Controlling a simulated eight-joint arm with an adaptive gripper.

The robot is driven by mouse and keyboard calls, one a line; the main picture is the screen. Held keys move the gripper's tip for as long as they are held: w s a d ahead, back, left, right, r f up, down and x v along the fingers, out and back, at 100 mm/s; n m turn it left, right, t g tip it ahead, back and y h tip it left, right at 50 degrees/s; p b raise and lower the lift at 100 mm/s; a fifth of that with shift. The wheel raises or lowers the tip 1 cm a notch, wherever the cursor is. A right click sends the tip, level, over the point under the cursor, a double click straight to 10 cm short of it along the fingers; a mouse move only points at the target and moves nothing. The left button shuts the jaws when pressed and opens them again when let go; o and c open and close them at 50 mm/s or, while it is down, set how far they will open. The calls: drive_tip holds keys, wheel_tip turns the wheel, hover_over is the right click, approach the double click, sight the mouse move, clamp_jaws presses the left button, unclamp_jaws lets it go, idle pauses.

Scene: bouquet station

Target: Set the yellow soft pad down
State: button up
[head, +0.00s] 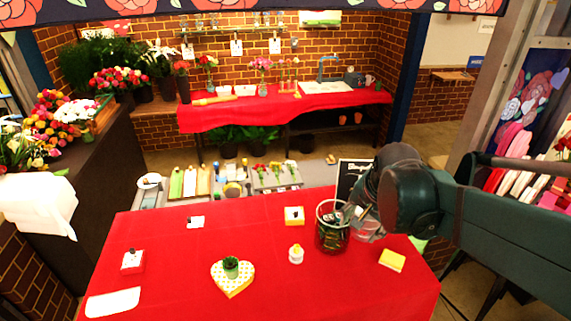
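A yellow soft pad (392,260) with a pale side lies flat on the red table (330,285), near its right edge. My gripper (348,216) reaches down to the left from the dark green arm, at the right side of a dark glass container (330,238). The pad is in front of and to the right of my gripper, apart from it. The fingers are small and mixed up with the container and its contents, so I cannot tell whether they are open or shut, or whether anything is between them.
A red-and-white box (132,261) is at left. The table's front middle is clear.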

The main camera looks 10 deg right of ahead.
drive_tip(key=s+a+r+n+t+y, duration=0.1)
drive_tip(key=s+a+r+n+t, duration=0.2)
drive_tip(key=s+a+n, duration=0.4)
drive_tip(key=shift+s+a+r+n, duration=0.25)
drive_tip(key=shift+s+a+n, duration=0.1)
drive_tip(key=shift+a+n, duration=1.7)
drive_tip(key=shift+d, duration=0.1)
wheel_tip(320, 180, down, 11)
drive_tip(key=b, duration=1.1)
